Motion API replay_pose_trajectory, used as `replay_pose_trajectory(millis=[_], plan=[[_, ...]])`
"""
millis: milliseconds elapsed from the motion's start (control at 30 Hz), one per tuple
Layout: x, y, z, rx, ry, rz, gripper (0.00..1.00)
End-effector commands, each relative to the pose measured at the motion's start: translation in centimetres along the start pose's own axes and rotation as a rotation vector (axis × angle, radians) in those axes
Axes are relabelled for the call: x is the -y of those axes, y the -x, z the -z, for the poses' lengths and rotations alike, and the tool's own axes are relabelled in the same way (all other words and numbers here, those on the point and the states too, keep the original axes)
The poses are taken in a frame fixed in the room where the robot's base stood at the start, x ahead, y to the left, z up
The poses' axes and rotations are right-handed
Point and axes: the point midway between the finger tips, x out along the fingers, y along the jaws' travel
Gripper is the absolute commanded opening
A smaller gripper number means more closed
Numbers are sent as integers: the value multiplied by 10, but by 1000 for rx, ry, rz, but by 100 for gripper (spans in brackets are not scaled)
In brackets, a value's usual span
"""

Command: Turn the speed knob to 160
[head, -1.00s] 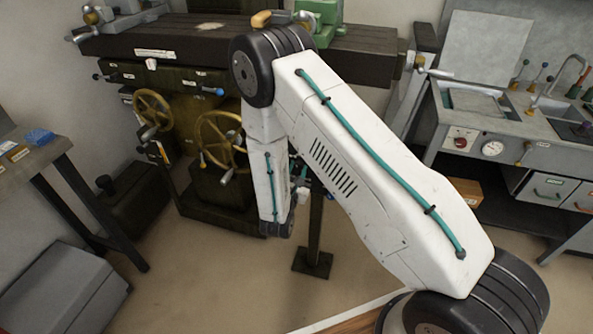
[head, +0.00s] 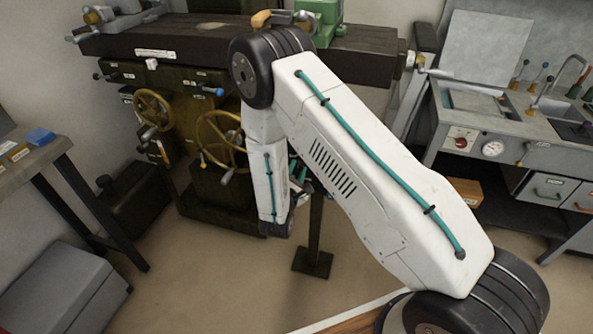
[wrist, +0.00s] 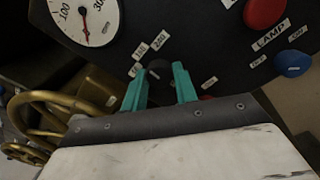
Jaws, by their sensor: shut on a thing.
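In the wrist view the dark speed knob (wrist: 158,69) sits on a black panel, between the two teal fingers of my gripper (wrist: 160,82). The gripper is shut on it. Small white number labels (wrist: 150,46) surround the knob; two above it seem to read 160 and 240, but they are tilted and small. I cannot tell which label the knob points to. A round white gauge (wrist: 84,16) with a red needle is at the top left. In the head view my arm hides most of the gripper, and the knob cannot be made out.
A red button (wrist: 264,12) and a blue knob (wrist: 292,64) by a LAMP label are right of the speed knob. Brass handwheels (head: 222,138) stand on the machine left of my arm. A workbench (head: 30,165) is at left, a sink counter (head: 520,125) at right.

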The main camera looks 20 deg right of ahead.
Motion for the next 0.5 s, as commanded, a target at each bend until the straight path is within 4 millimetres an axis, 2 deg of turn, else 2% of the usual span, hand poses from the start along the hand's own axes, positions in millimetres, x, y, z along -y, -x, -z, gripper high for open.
replay_pose_trajectory(millis=[167, 200, 267, 500], plan=[[-2, 1, 2, -5, 1, -6, 6], [-2, 2, 2, -5, 1, -6, 37], [-2, 1, 2, -5, 1, -5, 50], [1, 0, 0, -1, 2, 0, 50]])
